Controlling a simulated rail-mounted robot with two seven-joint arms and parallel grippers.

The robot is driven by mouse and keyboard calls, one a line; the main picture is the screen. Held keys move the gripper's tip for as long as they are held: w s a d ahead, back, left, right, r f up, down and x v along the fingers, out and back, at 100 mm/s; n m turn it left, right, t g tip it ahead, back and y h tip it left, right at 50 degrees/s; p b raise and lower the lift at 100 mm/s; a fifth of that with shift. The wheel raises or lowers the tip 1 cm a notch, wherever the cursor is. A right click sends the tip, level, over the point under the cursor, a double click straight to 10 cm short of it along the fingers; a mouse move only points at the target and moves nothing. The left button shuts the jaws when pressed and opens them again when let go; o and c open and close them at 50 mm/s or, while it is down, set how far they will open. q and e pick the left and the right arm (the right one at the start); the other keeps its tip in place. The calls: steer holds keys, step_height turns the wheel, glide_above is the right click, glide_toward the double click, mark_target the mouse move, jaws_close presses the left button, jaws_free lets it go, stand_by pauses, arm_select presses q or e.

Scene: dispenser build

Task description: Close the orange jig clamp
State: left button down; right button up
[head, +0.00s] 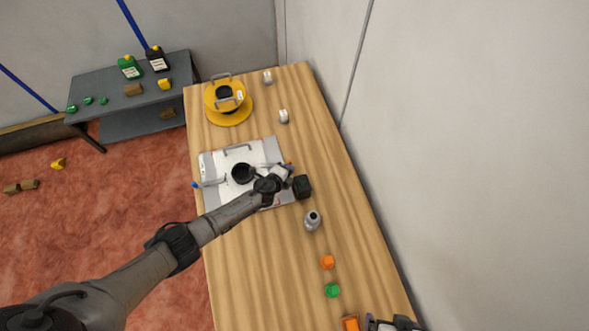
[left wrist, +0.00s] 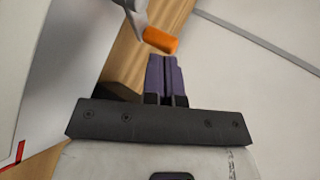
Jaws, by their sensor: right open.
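The white jig plate (head: 213,165) lies on the wooden table, with a black ring (head: 242,173) at its middle. The orange clamp handle shows as a small orange tip (head: 290,162) at the plate's right edge. In the left wrist view, the orange grip (left wrist: 160,40) sits on a grey lever just beyond my fingertips. My left gripper (head: 284,169) is over the plate's right edge. Its purple fingers (left wrist: 164,68) are together with nothing visible between them; whether they touch the grip is unclear. My right gripper (head: 390,325) is open, partly cut off at the bottom edge.
A blue-tipped lever (head: 195,184) is at the plate's left. A black block (head: 302,187) and a grey bottle (head: 312,220) stand close right of my left gripper. Orange (head: 328,262) and green (head: 332,290) pieces lie nearer. A yellow dispenser part (head: 228,116) stands farther back.

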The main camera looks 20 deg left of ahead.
arm_select(q)
steer(key=shift+w+a, duration=0.15)
steer(key=shift+w, duration=0.05)
stand_by(0.6)
steer(key=shift+r, duration=0.1)
steer(key=shift+s+r+p, duration=0.2)
steer(key=shift+r+p, duration=0.05)
steer(key=shift+p, duration=0.05)
steer(key=s+d+r+p, duration=0.2)
steer(key=s+r+p, duration=0.2)
steer(key=s, duration=0.4)
steer(key=shift+r+p, duration=0.2)
steer(key=shift+p, duration=0.6)
steer(key=shift+d, duration=0.1)
